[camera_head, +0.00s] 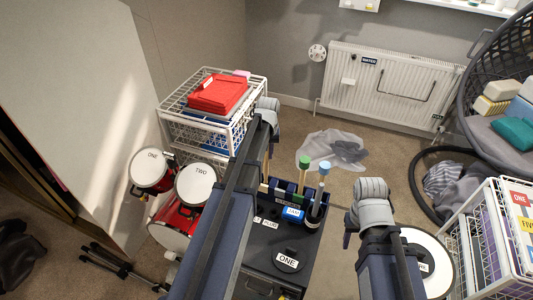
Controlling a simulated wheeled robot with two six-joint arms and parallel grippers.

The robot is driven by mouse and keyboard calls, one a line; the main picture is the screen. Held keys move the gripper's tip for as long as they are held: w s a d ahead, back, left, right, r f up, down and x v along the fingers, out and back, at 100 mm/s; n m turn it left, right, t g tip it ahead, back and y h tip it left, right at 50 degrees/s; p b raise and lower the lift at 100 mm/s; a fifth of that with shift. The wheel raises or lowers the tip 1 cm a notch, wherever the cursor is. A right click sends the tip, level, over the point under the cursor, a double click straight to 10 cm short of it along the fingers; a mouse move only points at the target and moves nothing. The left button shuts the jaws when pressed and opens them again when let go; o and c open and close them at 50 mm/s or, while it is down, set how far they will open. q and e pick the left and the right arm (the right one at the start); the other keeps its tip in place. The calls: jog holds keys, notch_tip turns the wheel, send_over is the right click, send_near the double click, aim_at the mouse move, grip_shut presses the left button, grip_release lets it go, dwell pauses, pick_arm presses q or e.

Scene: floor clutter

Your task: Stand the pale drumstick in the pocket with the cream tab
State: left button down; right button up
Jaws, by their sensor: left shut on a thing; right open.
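My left gripper (269,122) is beyond the black cabinet's far edge, mostly hidden by its own arm. It is shut on a thin pale stick, apparently the pale drumstick (267,164), which hangs down below it beside the pocket holder. The dark pocket holder (290,188) stands on the cabinet. A green-headed stick (304,167) and a blue-headed stick (322,178) stand upright at it. I cannot make out a cream tab. My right gripper (349,230) is open and empty, to the right of the cabinet, its fingers largely hidden.
The black cabinet (265,265) carries a round "ONE" disc (288,260) and a blue labelled item (293,213). Red drums (170,235) and a white wire rack (183,137) stand left. A wire crate (490,250) and round chair (490,110) stand right. Grey cloth (330,150) lies on the floor.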

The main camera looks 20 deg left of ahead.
pick_arm(q)
jog(key=shift+f+b, duration=1.7)
jog(key=shift+f, duration=0.35)
jog(key=c, duration=0.7)
grip_release()
jog(key=shift+o, duration=0.2)
jog(key=shift+r, duration=0.1)
jog(key=r+p, duration=0.7)
jog(key=p, duration=0.1)
jog(key=shift+s+d+r, duration=0.25)
jog(key=shift+s+r, duration=0.1)
jog(key=shift+s, duration=0.05)
